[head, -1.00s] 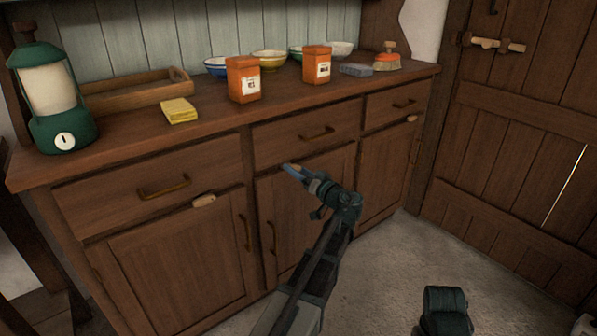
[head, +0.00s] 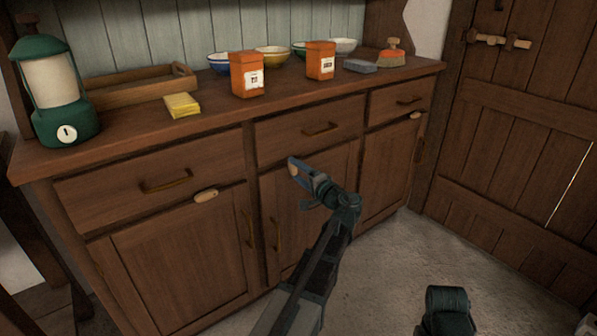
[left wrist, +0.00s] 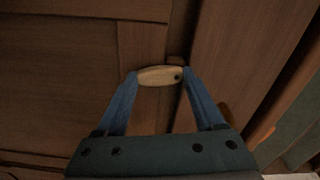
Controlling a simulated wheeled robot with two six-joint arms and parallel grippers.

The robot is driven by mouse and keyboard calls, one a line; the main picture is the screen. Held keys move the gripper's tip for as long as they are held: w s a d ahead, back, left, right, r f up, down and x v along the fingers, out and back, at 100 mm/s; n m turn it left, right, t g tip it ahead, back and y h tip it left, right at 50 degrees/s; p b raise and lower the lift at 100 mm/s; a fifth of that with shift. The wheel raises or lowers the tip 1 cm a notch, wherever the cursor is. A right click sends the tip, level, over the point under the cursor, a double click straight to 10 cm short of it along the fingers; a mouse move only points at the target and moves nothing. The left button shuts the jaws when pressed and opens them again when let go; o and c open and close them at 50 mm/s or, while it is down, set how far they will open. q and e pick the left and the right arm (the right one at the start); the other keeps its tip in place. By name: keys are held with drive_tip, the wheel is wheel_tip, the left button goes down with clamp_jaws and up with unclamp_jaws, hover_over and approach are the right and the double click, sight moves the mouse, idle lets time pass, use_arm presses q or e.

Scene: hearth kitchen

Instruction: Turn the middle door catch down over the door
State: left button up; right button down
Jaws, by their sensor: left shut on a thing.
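The middle door catch (left wrist: 158,76) is a small pale wooden piece with a dark screw near its right end in the left wrist view. My left gripper (left wrist: 161,76) has its blue fingertips at the two ends of the catch and is shut on it. In the head view my left gripper (head: 294,169) is at the top of the middle cabinet door (head: 312,205), just below the middle drawer (head: 300,133). The fingers hide most of the catch there, so its exact tilt on the door is unclear.
Similar catches sit above the left door (head: 206,195) and the right door (head: 415,115). Brass handles stick out beside the arm. The countertop holds a lantern (head: 52,85), tray, yellow cloth, bowls, orange boxes and a brush. The floor (head: 390,265) in front is open.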

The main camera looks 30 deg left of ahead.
use_arm(q)
drive_tip(key=shift+s+m, duration=0.2)
drive_tip(key=shift+m, duration=0.9)
drive_tip(key=o, duration=1.4)
drive_tip(key=v, duration=1.3)
drive_tip(key=shift+s+d+f, duration=0.1)
drive_tip(key=shift+s+d, duration=0.1)
drive_tip(key=shift+d, duration=0.15)
